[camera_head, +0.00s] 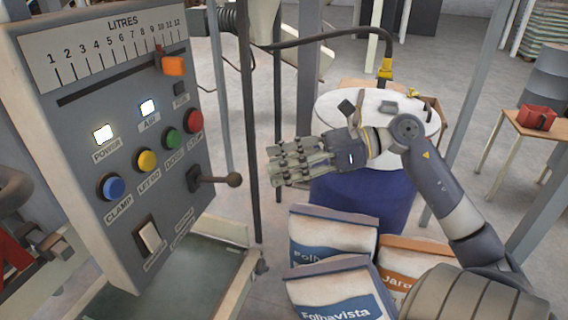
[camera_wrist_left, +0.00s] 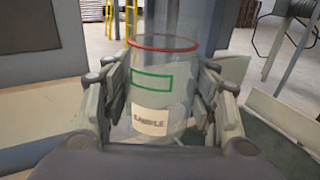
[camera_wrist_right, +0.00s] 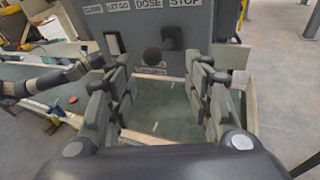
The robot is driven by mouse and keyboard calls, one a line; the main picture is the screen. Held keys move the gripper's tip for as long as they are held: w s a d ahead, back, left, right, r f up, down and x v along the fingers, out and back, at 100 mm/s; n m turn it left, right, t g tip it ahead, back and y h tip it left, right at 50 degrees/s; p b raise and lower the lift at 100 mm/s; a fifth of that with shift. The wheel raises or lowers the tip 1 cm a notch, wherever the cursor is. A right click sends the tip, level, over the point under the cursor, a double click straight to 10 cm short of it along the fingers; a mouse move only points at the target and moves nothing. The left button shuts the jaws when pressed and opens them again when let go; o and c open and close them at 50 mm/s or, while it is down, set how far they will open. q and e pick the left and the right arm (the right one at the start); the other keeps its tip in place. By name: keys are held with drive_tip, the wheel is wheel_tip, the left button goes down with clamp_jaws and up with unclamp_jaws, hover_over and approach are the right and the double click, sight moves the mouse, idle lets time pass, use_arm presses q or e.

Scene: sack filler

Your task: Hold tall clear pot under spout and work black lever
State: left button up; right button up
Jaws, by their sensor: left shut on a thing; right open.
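The tall clear pot (camera_wrist_left: 178,110), with a red rim, a green rectangle and a SAMPLE label, stands upright in the left wrist view. My left gripper (camera_wrist_left: 163,72) is shut on it, a finger set on each side. A pale vertical tube, perhaps the spout (camera_wrist_left: 187,18), shows above the pot's mouth. The black lever (camera_head: 233,180) sticks out from the panel's right side. It also shows in the right wrist view (camera_wrist_right: 152,56), ahead between the fingers. My right gripper (camera_head: 272,163) is open and empty, to the right of the lever and apart from it.
The control panel (camera_head: 75,130) carries lit lamps, coloured buttons and an orange slider (camera_head: 173,65). Below is a green-grey tray (camera_head: 165,275). Printed sacks (camera_head: 335,290) and a blue drum with a white lid (camera_head: 335,105) stand at the right. Thin posts rise beside the panel.

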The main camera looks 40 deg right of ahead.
sight(234, 177)
drive_tip(key=shift+n+g, duration=0.3)
drive_tip(key=shift+n, duration=0.3)
drive_tip(key=x, duration=0.9)
drive_tip(key=shift+s+a, duration=0.1)
drive_tip(key=shift+a, duration=0.5)
drive_tip(key=shift+f, duration=0.1)
